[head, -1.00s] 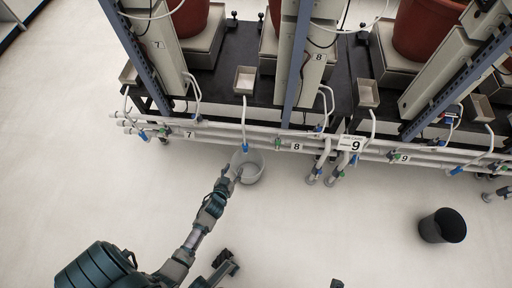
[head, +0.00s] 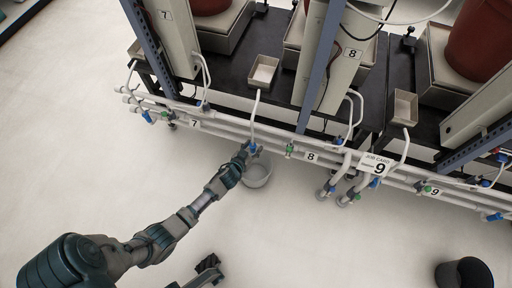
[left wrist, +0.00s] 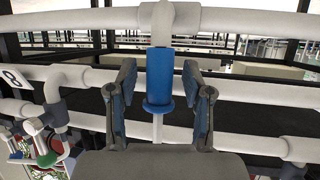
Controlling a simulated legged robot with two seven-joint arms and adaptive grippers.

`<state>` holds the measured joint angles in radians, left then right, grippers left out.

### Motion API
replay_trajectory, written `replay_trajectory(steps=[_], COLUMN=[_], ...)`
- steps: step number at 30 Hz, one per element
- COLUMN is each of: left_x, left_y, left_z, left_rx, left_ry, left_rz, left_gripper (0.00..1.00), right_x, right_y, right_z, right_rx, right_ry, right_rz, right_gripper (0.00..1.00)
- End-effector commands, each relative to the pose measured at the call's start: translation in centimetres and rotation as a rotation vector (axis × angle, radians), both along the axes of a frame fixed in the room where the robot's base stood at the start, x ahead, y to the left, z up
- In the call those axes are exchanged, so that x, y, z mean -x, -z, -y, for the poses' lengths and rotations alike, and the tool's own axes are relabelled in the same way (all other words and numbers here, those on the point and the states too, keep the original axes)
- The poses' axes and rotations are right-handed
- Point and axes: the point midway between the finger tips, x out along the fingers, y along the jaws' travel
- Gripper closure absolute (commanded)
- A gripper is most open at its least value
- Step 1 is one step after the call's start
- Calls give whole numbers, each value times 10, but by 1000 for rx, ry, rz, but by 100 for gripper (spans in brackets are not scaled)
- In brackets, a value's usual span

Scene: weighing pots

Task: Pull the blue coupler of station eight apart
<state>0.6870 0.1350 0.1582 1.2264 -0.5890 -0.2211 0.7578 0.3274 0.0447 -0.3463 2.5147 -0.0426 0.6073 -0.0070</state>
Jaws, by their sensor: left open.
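The blue coupler (head: 252,148) hangs at the lower end of a white hose, by the white pipes between the 7 and 8 tags. In the left wrist view the blue coupler (left wrist: 160,75) is upright, below a white pipe fitting, with a thin pale tube beneath it. My left gripper (head: 248,150) is at the coupler. In the left wrist view its two fingers (left wrist: 159,84) are open, one on each side of the coupler, with gaps showing.
A grey bucket (head: 257,174) stands on the floor under the coupler. The number 8 tag (head: 311,157) is on the pipes to the right. A dark bin (head: 463,274) stands at lower right; the floor between is clear.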

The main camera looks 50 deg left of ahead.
Motion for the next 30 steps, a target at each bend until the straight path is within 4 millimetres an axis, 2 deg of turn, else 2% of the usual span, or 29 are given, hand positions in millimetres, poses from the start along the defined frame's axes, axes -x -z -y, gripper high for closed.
replay_trajectory(steps=[5,6,12,22,24,30], left_x=[-1,-1,0,0,-2,-4], left_y=[-1,-1,-1,-2,-9,-40], left_z=[0,0,0,0,0,0], left_rx=[1,0,0,0,0,1], left_ry=[1,1,0,1,0,0], left_rz=[2,2,1,1,5,13], left_gripper=[49,52,100,100,100,100], right_x=[-1,-3,-4,-3,-1,7], right_y=[0,1,2,0,-7,-3], right_z=[0,0,0,0,0,3], right_rx=[-1,0,0,-1,-1,1], right_ry=[-1,-1,-1,0,0,1], right_rz=[0,-3,-4,-1,10,-61], right_gripper=[100,100,100,100,100,100])
